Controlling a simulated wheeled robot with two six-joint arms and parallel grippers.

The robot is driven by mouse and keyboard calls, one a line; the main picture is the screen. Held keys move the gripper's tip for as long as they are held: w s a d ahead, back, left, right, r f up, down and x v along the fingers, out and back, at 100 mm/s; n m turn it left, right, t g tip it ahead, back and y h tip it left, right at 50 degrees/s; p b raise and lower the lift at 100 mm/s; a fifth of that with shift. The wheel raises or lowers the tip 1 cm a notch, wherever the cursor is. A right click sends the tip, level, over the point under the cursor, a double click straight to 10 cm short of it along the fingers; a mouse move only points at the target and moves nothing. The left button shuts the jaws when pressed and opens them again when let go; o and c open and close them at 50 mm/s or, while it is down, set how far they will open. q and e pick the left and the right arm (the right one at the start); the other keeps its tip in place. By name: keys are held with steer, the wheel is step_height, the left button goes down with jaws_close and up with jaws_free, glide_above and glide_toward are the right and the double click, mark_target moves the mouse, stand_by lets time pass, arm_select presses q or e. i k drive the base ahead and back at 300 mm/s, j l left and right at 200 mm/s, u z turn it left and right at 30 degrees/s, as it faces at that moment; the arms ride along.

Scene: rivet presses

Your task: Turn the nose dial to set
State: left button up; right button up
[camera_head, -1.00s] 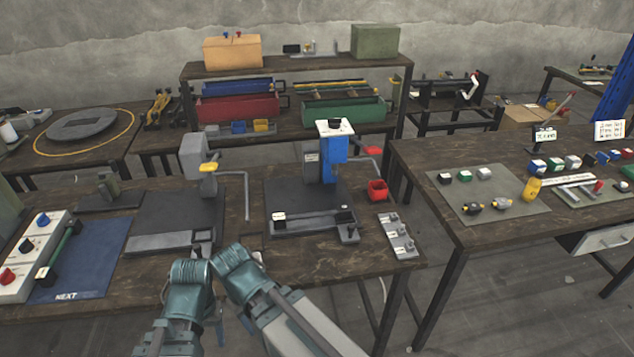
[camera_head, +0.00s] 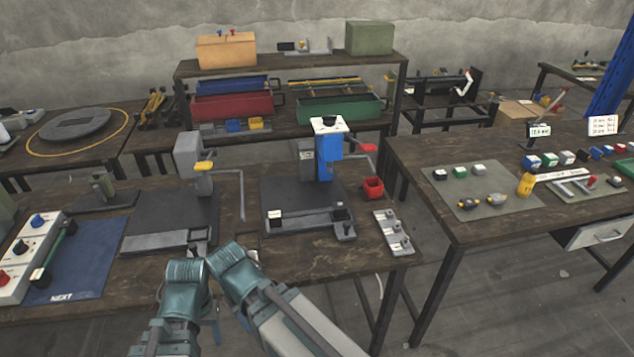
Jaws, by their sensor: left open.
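A blue press (camera_head: 324,160) stands on the dark plate of the middle table. On its white top sits a dark round knob (camera_head: 328,122), likely the nose dial; its marks are too small to read. A red lever (camera_head: 363,147) sticks out at its right. My left gripper (camera_head: 188,270) is at the bottom of the head view, well in front of and left of the press, apart from it; it is open and its fingertips are not clear. My right arm's teal end (camera_head: 232,264) is close beside it; its fingers cannot be made out.
A grey press (camera_head: 188,152) with a yellow part stands left of the blue one. A red cup (camera_head: 373,188) and a grey strip with knobs (camera_head: 393,233) are at the right. A control box (camera_head: 22,258) and a blue mat (camera_head: 85,265) lie at the left. A gap separates the right table (camera_head: 430,165).

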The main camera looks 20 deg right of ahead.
mark_target(328, 120)
steer(key=z, duration=2.05)
steer(key=i+j, duration=0.15)
steer(key=j, duration=0.15)
steer(key=i+j, duration=0.2)
steer(key=j+z, duration=0.05)
